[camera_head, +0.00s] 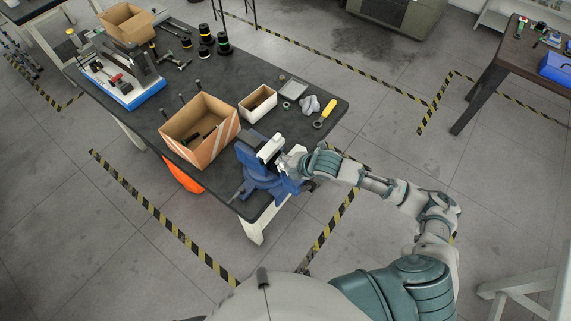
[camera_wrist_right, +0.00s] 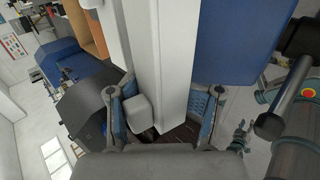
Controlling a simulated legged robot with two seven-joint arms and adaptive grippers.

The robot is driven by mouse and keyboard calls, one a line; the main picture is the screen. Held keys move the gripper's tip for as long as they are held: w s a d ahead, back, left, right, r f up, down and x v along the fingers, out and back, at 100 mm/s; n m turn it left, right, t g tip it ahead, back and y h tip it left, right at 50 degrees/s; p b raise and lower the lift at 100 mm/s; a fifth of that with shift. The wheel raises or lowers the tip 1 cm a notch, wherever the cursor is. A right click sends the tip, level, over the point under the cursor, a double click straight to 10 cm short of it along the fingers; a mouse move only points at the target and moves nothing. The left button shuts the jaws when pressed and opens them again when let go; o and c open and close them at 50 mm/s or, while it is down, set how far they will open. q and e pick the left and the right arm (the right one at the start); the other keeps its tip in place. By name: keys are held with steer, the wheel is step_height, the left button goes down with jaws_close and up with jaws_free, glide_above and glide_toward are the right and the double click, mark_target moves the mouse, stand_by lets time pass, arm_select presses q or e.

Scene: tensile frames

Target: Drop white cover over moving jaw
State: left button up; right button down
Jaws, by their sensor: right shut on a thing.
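A blue vise (camera_head: 262,185) is mounted at the near corner of the dark workbench. The white cover (camera_head: 270,147) is a long, narrow white piece at the top of the vise. My right gripper (camera_head: 284,158) comes in from the right and is shut on the cover. In the right wrist view the cover (camera_wrist_right: 158,60) stands between the two fingers of the gripper (camera_wrist_right: 163,100), with blue vise parts (camera_wrist_right: 238,40) on the right. The jaw under the cover is mostly hidden, and I cannot tell whether the cover touches it. My left gripper is not in view.
On the workbench (camera_head: 285,125), an open cardboard box (camera_head: 199,130) stands left of the vise, with a small white box (camera_head: 258,103) behind it. A yellow-handled tool (camera_head: 325,113) and a grey cloth (camera_head: 309,104) lie near the right end. An orange item (camera_head: 183,177) hangs at the front edge.

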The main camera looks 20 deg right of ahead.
steer(key=shift+s+d+f, duration=0.1)
steer(key=shift+s+f, duration=0.25)
steer(key=shift+f, duration=0.45)
steer(key=c, duration=0.7)
jaws_free()
steer(key=o, duration=0.4)
steer(key=shift+w+f, duration=0.1)
steer(key=shift+w, duration=0.05)
steer(key=shift+o, duration=0.3)
steer(key=shift+w, duration=0.3)
steer(key=shift+r, duration=0.25)
steer(key=shift+s, duration=0.1)
steer(key=shift+s+d+r, duration=0.1)
steer(key=shift+r, duration=0.1)
steer(key=v, duration=1.1)
steer(key=shift+d+r, duration=0.15)
steer(key=shift+r, duration=0.05)
